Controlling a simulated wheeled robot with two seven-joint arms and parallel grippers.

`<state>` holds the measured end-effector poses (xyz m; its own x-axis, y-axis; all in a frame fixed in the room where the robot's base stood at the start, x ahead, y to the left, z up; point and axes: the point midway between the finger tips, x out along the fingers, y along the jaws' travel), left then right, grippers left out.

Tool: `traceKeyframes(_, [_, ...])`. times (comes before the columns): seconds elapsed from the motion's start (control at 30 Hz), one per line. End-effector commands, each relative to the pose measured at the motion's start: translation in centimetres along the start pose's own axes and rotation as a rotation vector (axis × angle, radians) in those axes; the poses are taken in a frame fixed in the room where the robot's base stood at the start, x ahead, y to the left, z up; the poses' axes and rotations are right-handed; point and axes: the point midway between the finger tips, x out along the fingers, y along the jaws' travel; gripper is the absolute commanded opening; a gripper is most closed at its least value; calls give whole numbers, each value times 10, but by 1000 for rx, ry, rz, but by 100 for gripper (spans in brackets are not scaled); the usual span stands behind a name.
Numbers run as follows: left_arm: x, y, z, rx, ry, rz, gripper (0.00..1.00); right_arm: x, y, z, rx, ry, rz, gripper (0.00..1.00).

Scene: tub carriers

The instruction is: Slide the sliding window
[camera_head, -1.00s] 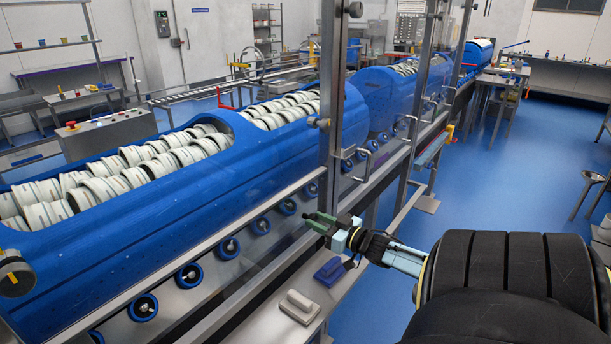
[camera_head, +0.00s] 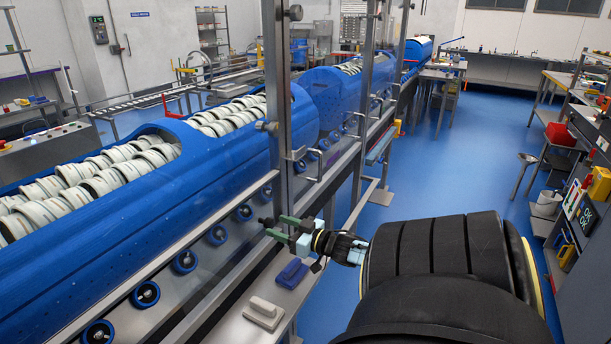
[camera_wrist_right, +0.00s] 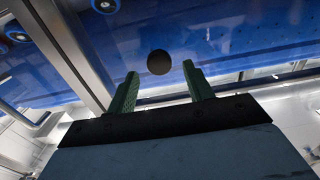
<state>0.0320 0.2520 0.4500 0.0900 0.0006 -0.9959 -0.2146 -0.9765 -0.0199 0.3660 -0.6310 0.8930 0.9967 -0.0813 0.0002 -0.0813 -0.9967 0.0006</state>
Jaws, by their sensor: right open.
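The sliding window is a clear pane (camera_head: 232,215) in a metal frame, with a tall upright post (camera_head: 275,90) in front of the blue tub carriers. A round black knob (camera_wrist_right: 159,62) shows in the right wrist view, in front of the pane. My right gripper (camera_head: 274,228) is open, its green fingers pointing toward the window near the foot of the post. In the right wrist view its fingertips (camera_wrist_right: 160,72) stand to either side of the knob, with gaps on both sides. Contact with the knob cannot be told. My left gripper is out of view.
A narrow metal ledge below the window holds a blue block (camera_head: 293,272) and a white block (camera_head: 264,308), close under my right gripper. Blue tub carriers (camera_head: 215,165) full of white rings lie behind the pane. The blue floor (camera_head: 455,170) to the right is open.

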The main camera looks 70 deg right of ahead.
Motion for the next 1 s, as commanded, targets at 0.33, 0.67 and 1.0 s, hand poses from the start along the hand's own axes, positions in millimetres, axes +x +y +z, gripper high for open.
traceKeyframes(0.33, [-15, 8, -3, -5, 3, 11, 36, -77, 0, -1, 2, -3, 3, 52])
traceKeyframes(0.67, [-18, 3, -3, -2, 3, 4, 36, -112, 0, -1, 0, 0, 1, 52])
traceKeyframes(1.0, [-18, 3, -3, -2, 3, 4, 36, -113, 0, -1, 0, 0, 1, 52])
